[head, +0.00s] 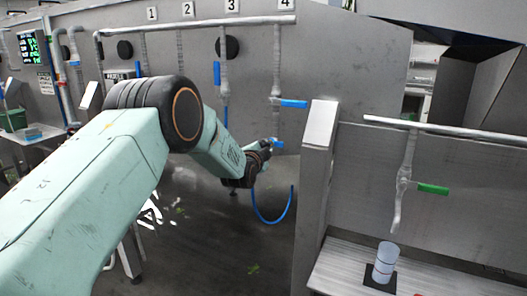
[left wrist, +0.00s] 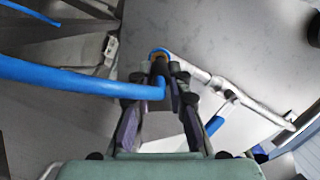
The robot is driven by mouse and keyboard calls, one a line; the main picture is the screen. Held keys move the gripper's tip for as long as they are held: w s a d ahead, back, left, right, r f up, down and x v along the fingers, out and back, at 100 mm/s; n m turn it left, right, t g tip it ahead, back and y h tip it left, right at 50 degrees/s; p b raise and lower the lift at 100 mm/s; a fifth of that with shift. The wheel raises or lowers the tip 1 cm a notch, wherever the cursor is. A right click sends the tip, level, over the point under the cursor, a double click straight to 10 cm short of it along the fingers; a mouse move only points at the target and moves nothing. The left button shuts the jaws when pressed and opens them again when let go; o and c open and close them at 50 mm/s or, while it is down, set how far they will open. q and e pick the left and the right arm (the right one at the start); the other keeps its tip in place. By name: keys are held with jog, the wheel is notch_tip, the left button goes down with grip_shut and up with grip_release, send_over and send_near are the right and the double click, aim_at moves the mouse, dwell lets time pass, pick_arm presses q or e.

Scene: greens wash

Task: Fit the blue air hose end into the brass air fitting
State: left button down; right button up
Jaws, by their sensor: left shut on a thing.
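My left gripper (head: 262,154) is shut on the blue air hose (head: 272,220), near the hose's end. It is close to the grey wall, below the pipe marked 4. The hose hangs in a loop beneath it. In the left wrist view the fingers (left wrist: 165,88) close around the hose end, and the hose (left wrist: 75,78) runs off to the left. A small brass-orange ring, likely the brass air fitting (left wrist: 157,55), shows just beyond the dark tip between the fingers. Whether tip and fitting touch is unclear. My right gripper is not in view.
A pipe with a blue lever (head: 294,104) comes down above my left gripper. A grey post (head: 319,130) stands just to its right. Farther right are a green-handled tap (head: 432,189) and a clear cylinder (head: 385,262) on a dark square.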

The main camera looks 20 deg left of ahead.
pick_arm(q)
jog(key=shift+w, duration=0.15)
jog(key=c, duration=1.2)
grip_release()
jog(key=shift+w+f, duration=0.1)
jog(key=shift+w, duration=0.05)
jog(key=shift+s, duration=0.2)
